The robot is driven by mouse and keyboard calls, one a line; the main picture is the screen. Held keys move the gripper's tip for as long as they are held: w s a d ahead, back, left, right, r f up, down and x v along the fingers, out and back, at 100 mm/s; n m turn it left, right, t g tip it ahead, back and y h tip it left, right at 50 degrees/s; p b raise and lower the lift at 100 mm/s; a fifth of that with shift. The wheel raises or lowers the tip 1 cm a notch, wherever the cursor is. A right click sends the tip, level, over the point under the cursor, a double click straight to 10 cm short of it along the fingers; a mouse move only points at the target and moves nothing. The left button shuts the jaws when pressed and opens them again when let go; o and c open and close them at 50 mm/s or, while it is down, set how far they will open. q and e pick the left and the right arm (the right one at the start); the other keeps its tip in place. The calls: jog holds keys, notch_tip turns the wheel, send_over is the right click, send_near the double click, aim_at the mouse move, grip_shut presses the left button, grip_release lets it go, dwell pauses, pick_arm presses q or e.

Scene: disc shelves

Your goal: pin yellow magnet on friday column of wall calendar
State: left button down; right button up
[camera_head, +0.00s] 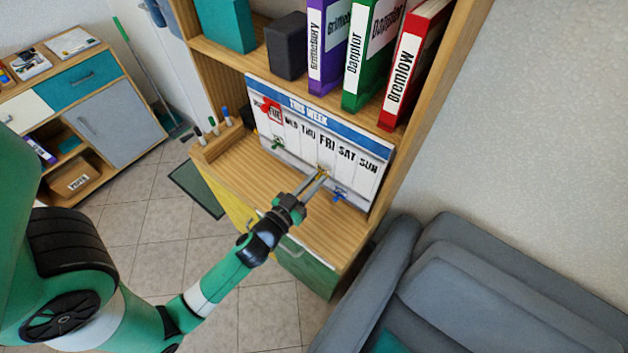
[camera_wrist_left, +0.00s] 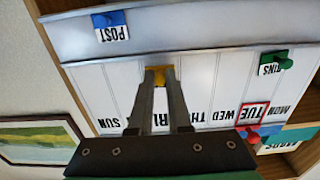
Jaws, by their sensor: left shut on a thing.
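The wall calendar (camera_head: 301,134) leans upright on the wooden shelf unit's desk, headed THIS WEEK, with day columns ending in FRI, SAT and SUN. My left gripper (camera_head: 321,174) reaches it from below. In the left wrist view, which is upside down, its fingers (camera_wrist_left: 160,84) are shut on the yellow magnet (camera_wrist_left: 159,71). The magnet is at the calendar's face, in line with the FRI column, below the day names. I cannot tell whether it touches the board. My right gripper is not in view.
A green magnet (camera_wrist_left: 276,62) and a blue magnet (camera_wrist_left: 108,19) hold small cards on the board's lower part. A red marker frame (camera_wrist_left: 253,114) surrounds TUE. Several pens (camera_head: 213,126) stand left of the calendar; binders (camera_head: 412,64) stand above. A grey sofa (camera_head: 470,275) is at right.

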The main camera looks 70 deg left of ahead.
pick_arm(q)
jog(key=shift+w+a, duration=0.25)
jog(key=shift+w, duration=0.1)
dwell(0.3)
jog(key=c, duration=0.8)
grip_release()
jog(key=shift+s+d+f, duration=0.1)
jog(key=b+v, duration=0.6)
jog(key=v, duration=0.5)
jog(key=shift+s+b, duration=0.2)
jog(key=shift+b, duration=0.15)
jog(key=shift+d, duration=0.1)
